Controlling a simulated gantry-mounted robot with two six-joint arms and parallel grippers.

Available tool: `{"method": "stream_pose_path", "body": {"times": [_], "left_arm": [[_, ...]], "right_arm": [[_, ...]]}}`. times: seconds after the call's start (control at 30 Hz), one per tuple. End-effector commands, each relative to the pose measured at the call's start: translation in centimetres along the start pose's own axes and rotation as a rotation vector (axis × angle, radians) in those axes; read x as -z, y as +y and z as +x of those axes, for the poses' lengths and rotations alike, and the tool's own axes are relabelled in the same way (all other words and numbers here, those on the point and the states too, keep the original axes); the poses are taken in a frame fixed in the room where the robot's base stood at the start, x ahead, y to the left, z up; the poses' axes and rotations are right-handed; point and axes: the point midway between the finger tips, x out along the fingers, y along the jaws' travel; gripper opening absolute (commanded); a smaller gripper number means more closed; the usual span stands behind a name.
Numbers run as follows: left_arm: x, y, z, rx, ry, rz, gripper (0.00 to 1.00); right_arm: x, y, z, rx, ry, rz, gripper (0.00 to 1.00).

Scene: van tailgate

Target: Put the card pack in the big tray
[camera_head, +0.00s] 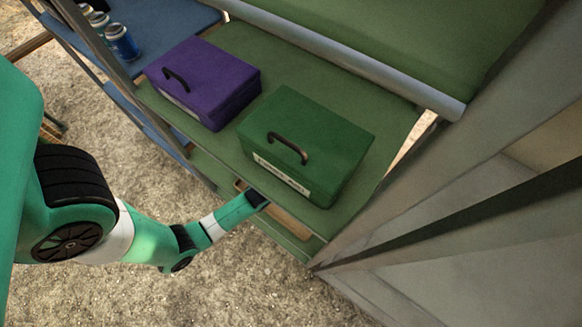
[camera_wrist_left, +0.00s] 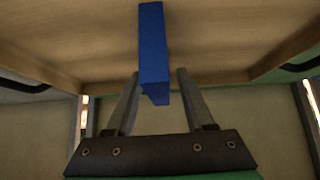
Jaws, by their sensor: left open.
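My left gripper (camera_head: 260,198) reaches in under the green shelf board, at a light wooden tray (camera_head: 288,222) on the level below. In the left wrist view the two fingers of my left gripper (camera_wrist_left: 160,73) are apart. A blue block (camera_wrist_left: 154,45), apparently the card pack, stands out between the fingertips, with a gap at the right finger. Behind it is the tray's wooden surface (camera_wrist_left: 90,40). Dark handles show at both sides. I cannot tell whether the block touches the wood. The head view hides the block. My right gripper is not in view.
A purple box (camera_head: 203,82) and a green box (camera_head: 305,148) stand on the green shelf (camera_head: 225,150) above my gripper. Several cans (camera_head: 123,42) stand on a blue shelf at top left. A grey panel (camera_head: 480,215) closes off the right side.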

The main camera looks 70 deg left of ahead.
Motion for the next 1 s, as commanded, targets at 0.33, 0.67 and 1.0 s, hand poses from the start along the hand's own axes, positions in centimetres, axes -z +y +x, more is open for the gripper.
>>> {"method": "stream_pose_path", "body": {"times": [0.33, 0.67, 1.0], "left_arm": [[0.4, 0.1, -8.3, -0.002, -0.002, 0.003, 0.53], [0.0, 0.0, -11.7, 0.000, -0.001, 0.001, 0.53], [0.0, 0.0, -11.6, 0.000, -0.001, 0.000, 0.53]], "right_arm": [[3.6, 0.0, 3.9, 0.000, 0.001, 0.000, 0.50], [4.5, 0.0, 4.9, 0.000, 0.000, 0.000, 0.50], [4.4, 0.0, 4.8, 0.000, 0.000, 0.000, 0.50]]}}
